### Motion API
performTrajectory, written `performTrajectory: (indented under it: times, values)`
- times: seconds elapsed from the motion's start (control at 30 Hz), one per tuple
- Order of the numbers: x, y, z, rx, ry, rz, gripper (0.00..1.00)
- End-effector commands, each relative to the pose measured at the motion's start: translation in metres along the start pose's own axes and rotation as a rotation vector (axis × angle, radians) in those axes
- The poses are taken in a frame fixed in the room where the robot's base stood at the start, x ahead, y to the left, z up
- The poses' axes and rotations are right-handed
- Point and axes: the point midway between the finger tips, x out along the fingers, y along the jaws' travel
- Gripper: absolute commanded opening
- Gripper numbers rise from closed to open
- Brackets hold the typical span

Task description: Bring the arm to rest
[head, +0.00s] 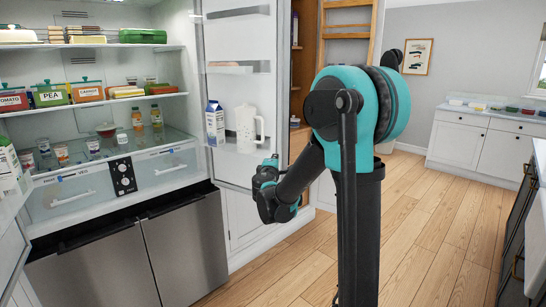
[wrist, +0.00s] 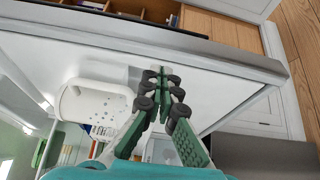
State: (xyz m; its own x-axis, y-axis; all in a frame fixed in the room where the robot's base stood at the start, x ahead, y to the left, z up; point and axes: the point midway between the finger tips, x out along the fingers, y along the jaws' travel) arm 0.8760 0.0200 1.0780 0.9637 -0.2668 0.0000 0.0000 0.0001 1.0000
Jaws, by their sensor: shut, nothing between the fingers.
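My arm (head: 350,150) is teal and black and stands bent in the middle of the head view, with its forearm reaching down and left toward the open fridge door (head: 236,100). My gripper (wrist: 160,78) shows in the wrist view with its green and black fingers closed together at the tips and nothing between them. The fingertips point toward the inner side of the door, near its edge. I cannot tell whether they touch it. In the head view the gripper is small and partly hidden by the forearm.
The open fridge holds food boxes and jars on its shelves (head: 100,45). A white pitcher (head: 247,128) and a milk carton (head: 215,123) stand in a door shelf; the pitcher also shows in the wrist view (wrist: 90,103). The wooden floor (head: 430,230) at right is clear.

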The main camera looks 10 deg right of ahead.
Motion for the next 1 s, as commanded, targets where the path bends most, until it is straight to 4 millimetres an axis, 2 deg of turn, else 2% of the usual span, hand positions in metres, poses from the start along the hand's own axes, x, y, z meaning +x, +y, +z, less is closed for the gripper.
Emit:
performTrajectory:
  times: [0.1, 0.2, 0.4, 0.47, 0.57, 0.67, 0.8, 0.9, 1.0]
  values:
    - [-0.021, 0.000, 0.008, 0.000, 0.001, 0.000, 0.00]
    - [-0.033, 0.000, 0.013, 0.000, 0.001, 0.000, 0.00]
    - [-0.045, -0.001, 0.023, 0.010, -0.008, -0.006, 0.00]
    - [-0.049, -0.005, 0.032, 0.035, -0.026, -0.023, 0.00]
    - [-0.060, -0.019, 0.064, 0.128, -0.094, -0.085, 0.00]
    - [-0.082, -0.046, 0.108, 0.273, -0.200, -0.189, 0.00]
    - [-0.130, -0.097, 0.160, 0.496, -0.359, -0.365, 0.00]
    - [-0.171, -0.136, 0.183, 0.651, -0.463, -0.500, 0.00]
    - [-0.218, -0.173, 0.193, 0.802, -0.555, -0.643, 0.00]
